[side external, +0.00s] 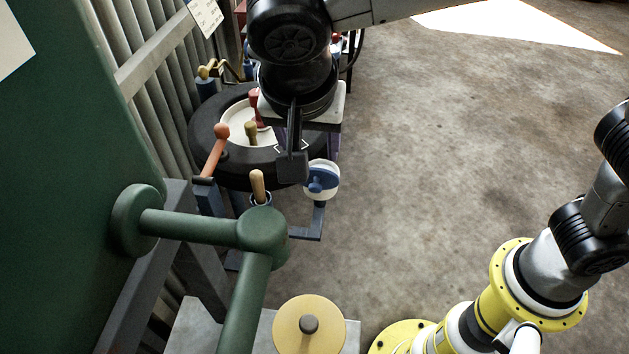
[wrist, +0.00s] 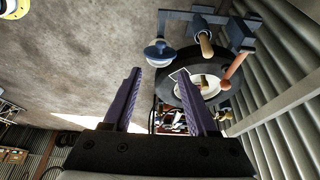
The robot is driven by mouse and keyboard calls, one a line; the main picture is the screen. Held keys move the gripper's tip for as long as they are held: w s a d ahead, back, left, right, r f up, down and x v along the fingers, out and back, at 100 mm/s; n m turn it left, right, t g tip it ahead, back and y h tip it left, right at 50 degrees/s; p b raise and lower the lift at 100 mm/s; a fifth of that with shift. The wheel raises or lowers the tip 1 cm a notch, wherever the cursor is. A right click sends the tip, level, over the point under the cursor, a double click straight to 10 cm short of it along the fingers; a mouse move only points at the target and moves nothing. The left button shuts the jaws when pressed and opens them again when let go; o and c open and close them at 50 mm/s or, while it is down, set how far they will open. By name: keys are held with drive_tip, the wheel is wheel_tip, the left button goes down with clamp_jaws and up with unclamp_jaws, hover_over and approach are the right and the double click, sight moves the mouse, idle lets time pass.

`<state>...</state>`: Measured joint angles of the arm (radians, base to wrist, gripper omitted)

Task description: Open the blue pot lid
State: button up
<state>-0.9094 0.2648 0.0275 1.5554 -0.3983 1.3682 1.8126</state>
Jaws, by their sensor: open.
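The blue pot lid (side external: 318,178) has a blue centre against a white round body, mounted on a grey-blue bracket (side external: 318,222) in the side view. In the wrist view the blue lid (wrist: 159,50) sits past the fingertips, roughly between them and slightly toward the left finger. It looks closed against the white part. My gripper (side external: 296,168) is just left of the lid in the side view, with its jaws open and nothing held. Its two purple fingers (wrist: 158,74) stand apart in the wrist view. Whether a finger touches the lid cannot be told.
A black tyre (side external: 205,130) with a white centre lies behind my gripper. A red-knobbed lever (side external: 217,148) and a wooden handle (side external: 258,184) stand close left of the lid. A green pipe arm (side external: 195,228) is nearer the camera.

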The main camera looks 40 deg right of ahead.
sight(314, 186)
drive_tip(key=x, duration=1.3)
drive_tip(key=shift+s+a+f, duration=0.2)
drive_tip(key=shift+a+f, duration=0.1)
drive_tip(key=shift+f, duration=0.2)
clamp_jaws()
drive_tip(key=shift+r, duration=0.1)
idle(0.7)
